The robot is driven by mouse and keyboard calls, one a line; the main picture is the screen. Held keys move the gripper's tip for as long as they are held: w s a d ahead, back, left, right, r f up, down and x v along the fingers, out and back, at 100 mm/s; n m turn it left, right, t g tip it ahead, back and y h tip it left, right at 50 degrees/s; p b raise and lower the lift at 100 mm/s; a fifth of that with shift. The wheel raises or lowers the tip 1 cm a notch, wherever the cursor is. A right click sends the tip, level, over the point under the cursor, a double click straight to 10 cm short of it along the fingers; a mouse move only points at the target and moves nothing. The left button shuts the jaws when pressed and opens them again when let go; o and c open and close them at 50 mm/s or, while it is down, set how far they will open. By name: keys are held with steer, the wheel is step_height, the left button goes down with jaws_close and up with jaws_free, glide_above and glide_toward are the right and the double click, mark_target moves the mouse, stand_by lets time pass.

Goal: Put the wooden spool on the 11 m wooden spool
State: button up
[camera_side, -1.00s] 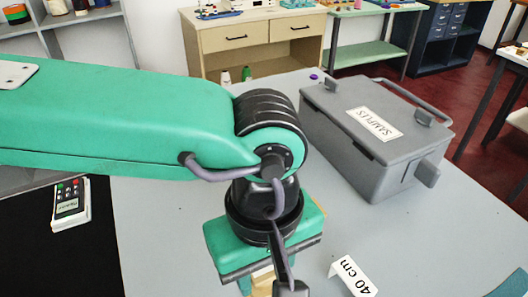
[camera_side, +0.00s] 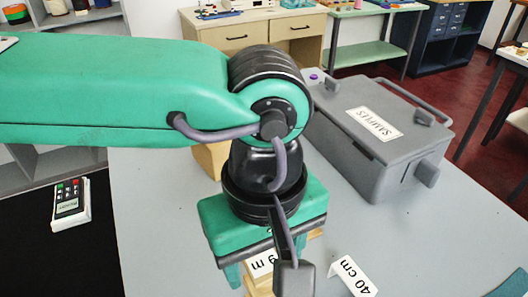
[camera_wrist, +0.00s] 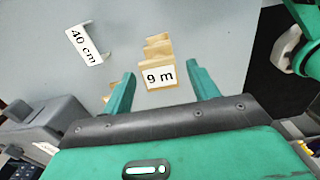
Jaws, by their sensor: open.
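A light wooden piece with stepped edges (camera_wrist: 158,48), perhaps a wooden spool, carries a white label reading "9 m" (camera_wrist: 160,77). In the side view this label (camera_side: 262,264) shows below my gripper, with wood around it, partly hidden. My gripper (camera_wrist: 161,72) is open, with one green finger on each side of the labelled wooden piece in the wrist view. I cannot tell whether the fingers touch it. Another tan wooden object (camera_side: 211,158) shows behind my wrist in the side view, mostly hidden. No label reading "11 m" is visible.
A white "40 cm" tent card (camera_side: 352,277) stands right of my gripper on the grey counter (camera_side: 150,245). A grey "SAMPLES" case (camera_side: 345,150) stands at the back right. A remote-like device (camera_side: 70,203) lies at the left. The counter's left front is clear.

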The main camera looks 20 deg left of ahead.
mark_target(262, 260)
step_height(262, 260, up, 9)
stand_by(0.5)
steer(key=shift+f, duration=0.1)
stand_by(0.4)
steer(key=w+a+m+t+h, duration=0.15)
steer(key=w+a, duration=0.25)
steer(key=a, duration=0.8)
steer(key=w+a+m+t, duration=0.1)
steer(key=w+a+m, duration=0.3)
steer(key=a, duration=0.9)
steer(key=s+a+f+m+t, duration=0.1)
steer(key=s+a+f, duration=0.2)
steer(key=a, duration=0.6)
steer(key=s+a+f+m+t+y, duration=0.1)
steer(key=s+a+f, duration=0.3)
steer(key=a+f, duration=0.4)
steer(key=shift+s+a+m+t, duration=0.25)
steer(key=shift+a+m+t, duration=0.3)
steer(key=shift+a+m, duration=0.3)
